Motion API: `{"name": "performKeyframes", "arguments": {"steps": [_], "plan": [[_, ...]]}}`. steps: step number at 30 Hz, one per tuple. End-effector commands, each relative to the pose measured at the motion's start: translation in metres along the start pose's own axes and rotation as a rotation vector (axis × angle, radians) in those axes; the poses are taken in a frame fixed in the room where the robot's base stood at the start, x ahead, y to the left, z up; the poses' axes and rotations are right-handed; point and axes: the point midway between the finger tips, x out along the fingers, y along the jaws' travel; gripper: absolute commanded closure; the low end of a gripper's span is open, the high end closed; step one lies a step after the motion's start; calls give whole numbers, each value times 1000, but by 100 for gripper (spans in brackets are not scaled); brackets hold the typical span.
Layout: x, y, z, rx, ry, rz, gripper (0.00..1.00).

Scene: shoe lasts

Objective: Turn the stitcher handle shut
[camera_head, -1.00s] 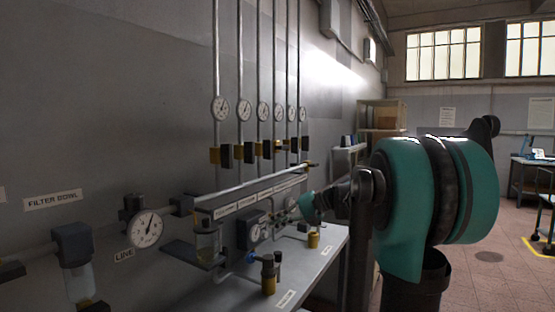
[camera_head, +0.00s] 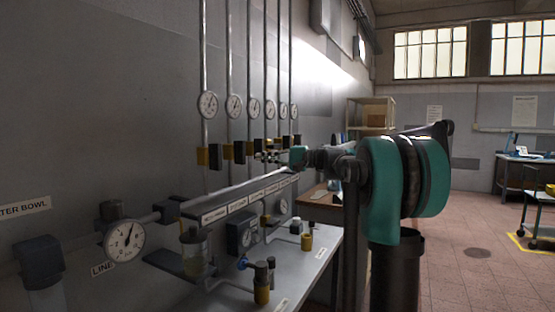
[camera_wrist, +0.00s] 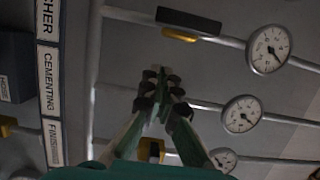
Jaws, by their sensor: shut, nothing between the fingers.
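Vertical pipes on the wall carry dark-and-yellow valves. In the wrist view, the label ending in "CHER" (camera_wrist: 47,20) lines up with the topmost pipe, so its valve appears to be the stitcher's. That valve shows a dark bar (camera_wrist: 190,20) lying along the pipe, with a yellow part (camera_wrist: 180,37) below it. My gripper (camera_wrist: 164,76) is shut and empty, its tips between that pipe and the cementing one, apart from the bar. In the head view, my gripper (camera_head: 264,157) is small in front of the valve row; which valve is the stitcher's is hard to tell there.
A labelled sloping rail (camera_head: 235,200) runs below the valves. A bench (camera_head: 312,262) with small fittings is beneath it. Round gauges (camera_head: 234,107) sit higher on the pipes. The cementing gauge (camera_wrist: 242,114) is right of my fingers in the wrist view. Open floor lies at right.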

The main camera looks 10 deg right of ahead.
Motion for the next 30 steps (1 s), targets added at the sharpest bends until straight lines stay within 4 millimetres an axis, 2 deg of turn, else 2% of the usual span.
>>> {"name": "performKeyframes", "arguments": {"steps": [1,2,6,11,30], "plan": [[11,0,1,0,-3,0,100],[13,0,4,0,-2,0,100],[16,0,24,0,0,0,100],[18,0,36,0,0,1,100],[19,1,39,28,1,-7,100]]}}
